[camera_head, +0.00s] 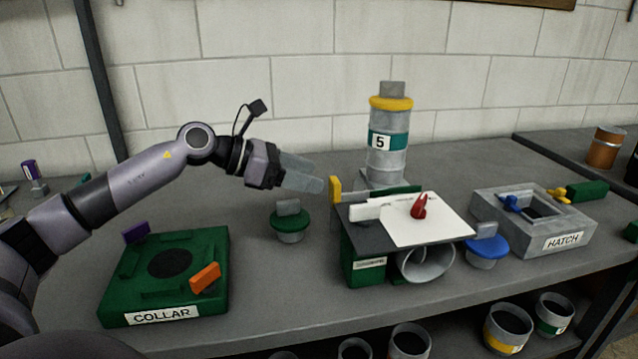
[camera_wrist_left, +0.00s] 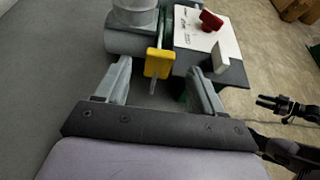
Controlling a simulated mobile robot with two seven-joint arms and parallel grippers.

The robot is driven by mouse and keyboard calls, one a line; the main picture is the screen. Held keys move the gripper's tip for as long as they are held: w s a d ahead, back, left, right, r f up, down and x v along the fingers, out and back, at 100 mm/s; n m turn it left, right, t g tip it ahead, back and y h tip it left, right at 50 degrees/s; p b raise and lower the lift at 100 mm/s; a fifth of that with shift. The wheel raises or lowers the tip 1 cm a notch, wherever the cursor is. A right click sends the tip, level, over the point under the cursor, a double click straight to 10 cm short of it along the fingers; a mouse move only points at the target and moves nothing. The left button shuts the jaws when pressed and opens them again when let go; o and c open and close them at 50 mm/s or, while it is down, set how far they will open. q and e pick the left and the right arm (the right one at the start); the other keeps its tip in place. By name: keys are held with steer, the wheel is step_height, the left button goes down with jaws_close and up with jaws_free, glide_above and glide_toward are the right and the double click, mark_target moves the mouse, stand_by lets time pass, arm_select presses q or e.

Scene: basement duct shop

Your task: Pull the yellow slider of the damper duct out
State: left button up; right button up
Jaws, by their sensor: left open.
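The damper duct (camera_head: 366,258) is a dark green and grey box with a white sheet on top and a round grey opening at its front. Its yellow slider (camera_head: 335,190) stands upright at the box's back left corner. My left gripper (camera_head: 318,178) is open, just left of the slider and level with it. In the left wrist view the yellow slider (camera_wrist_left: 157,63) shows between the spread fingertips, with gaps on both sides.
A red knob (camera_head: 419,207) and a white handle (camera_head: 365,212) stand on the duct. A grey "5" cylinder (camera_head: 389,150) rises behind. A green-capped pot (camera_head: 290,222) and COLLAR box (camera_head: 215,245) are left; a blue-capped pot (camera_head: 487,246) and HATCH box (camera_head: 590,237) are right.

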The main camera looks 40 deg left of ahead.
arm_select(q)
steer(key=b+v, duration=0.1)
steer(key=v, duration=0.1)
steer(key=shift+s+a+r, duration=0.15)
steer(key=shift+s+a, duration=0.05)
steer(key=shift+s, duration=0.1)
stand_by(0.5)
